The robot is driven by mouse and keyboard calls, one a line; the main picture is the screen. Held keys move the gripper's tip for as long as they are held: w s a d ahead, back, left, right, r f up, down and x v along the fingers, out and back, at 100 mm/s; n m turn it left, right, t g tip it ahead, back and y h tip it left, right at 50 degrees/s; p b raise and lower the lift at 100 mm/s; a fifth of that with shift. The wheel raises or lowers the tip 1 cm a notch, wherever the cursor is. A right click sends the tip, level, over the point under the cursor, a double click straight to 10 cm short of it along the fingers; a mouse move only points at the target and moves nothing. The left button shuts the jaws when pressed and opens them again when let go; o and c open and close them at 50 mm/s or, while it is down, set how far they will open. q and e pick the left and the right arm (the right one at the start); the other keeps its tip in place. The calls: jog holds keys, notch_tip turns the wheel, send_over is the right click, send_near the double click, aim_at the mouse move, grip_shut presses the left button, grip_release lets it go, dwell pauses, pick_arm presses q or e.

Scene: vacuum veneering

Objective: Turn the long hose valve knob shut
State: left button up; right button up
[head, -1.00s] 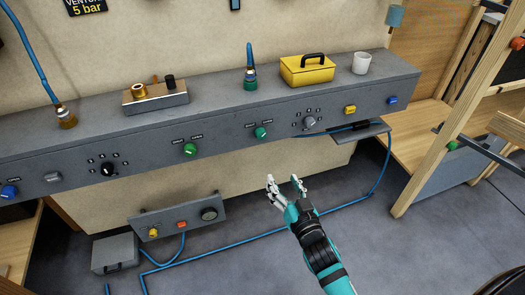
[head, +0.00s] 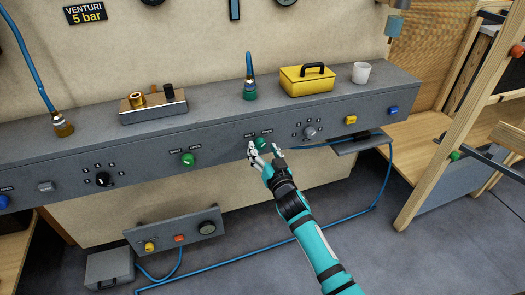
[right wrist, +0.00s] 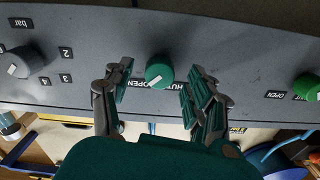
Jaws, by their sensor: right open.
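Two green valve knobs sit on the front face of the grey console. My right gripper (head: 265,150) is open at the right-hand green knob (head: 262,142). In the right wrist view this knob (right wrist: 159,72) lies between the parted fingers, with a visible gap on each side. Its white mark points down-left, toward the OPEN label (right wrist: 149,84); the SHUT label (right wrist: 176,87) is on the other side, partly covered by a finger. The other green knob (head: 188,159) is farther left. Which knob belongs to the long hose is not readable. My left gripper is not in view.
A grey dial (head: 310,132) is just right of the gripper, with a yellow button (head: 350,119) beyond it. A yellow case (head: 307,80), a white cup (head: 361,73) and a hose fitting (head: 249,92) stand on the console top. A blue hose (head: 262,251) runs along the floor.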

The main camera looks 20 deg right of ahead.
jog(key=shift+w, duration=0.55)
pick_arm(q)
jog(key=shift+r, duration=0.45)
pick_arm(e)
jog(key=c, duration=1.1)
